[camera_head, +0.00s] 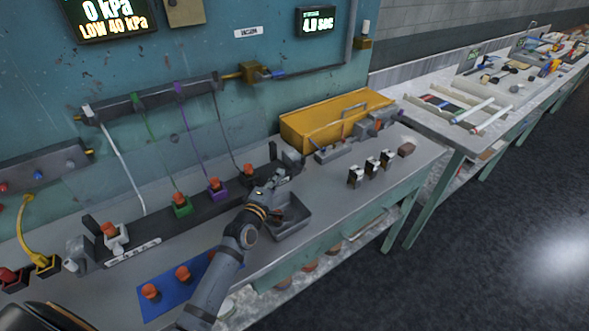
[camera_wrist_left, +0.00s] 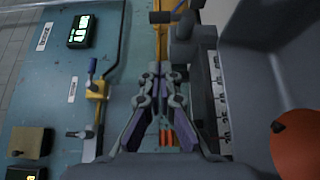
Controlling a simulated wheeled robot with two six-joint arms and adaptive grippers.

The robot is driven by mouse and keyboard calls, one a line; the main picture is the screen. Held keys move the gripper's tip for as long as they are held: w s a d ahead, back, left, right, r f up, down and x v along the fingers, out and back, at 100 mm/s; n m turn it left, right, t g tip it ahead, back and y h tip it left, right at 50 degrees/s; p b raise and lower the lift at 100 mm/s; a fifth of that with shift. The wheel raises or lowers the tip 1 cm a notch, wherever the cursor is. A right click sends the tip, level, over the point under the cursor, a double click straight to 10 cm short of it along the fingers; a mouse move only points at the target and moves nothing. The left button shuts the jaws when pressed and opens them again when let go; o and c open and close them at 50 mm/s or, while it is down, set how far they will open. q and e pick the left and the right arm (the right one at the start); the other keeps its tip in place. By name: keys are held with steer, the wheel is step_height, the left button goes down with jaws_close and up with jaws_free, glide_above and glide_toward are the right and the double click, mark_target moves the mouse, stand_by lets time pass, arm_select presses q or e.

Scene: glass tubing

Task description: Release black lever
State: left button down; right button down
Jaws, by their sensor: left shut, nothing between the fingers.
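My left gripper (camera_head: 277,181) is above the bench at the right end of a dark rail. In the left wrist view its fingers (camera_wrist_left: 160,72) are together, with nothing between them. A black holder with an orange knob (camera_head: 248,170) sits just left of the gripper, below a black hose (camera_head: 222,120). A dark grey clamp-like block (camera_head: 292,160) stands just beyond the gripper; I cannot tell which part is the black lever. The wrist view shows a dark grey block (camera_wrist_left: 190,45) with a black bar (camera_wrist_left: 161,17) close to the fingertips. Contact is unclear. My right gripper is not in view.
A grey tray (camera_head: 300,224) lies beside the gripper. Purple (camera_head: 216,187) and green (camera_head: 181,206) holders stand along the rail to the left. A yellow bin (camera_head: 310,133) is behind. A blue mat (camera_head: 158,313) with orange-topped pieces is in front.

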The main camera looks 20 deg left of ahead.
arm_select(q)
steer(key=w, duration=0.4)
steer(key=shift+d+b, duration=0.15)
steer(key=shift+b, duration=0.2)
steer(key=shift+w+d, duration=0.7)
steer(key=shift+d, duration=0.35)
steer(key=shift+w+d, duration=0.35)
steer(key=shift+d, duration=0.15)
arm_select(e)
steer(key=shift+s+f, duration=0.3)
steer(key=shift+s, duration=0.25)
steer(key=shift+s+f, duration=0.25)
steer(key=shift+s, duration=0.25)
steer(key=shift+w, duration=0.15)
arm_select(q)
steer(key=shift+a, duration=0.1)
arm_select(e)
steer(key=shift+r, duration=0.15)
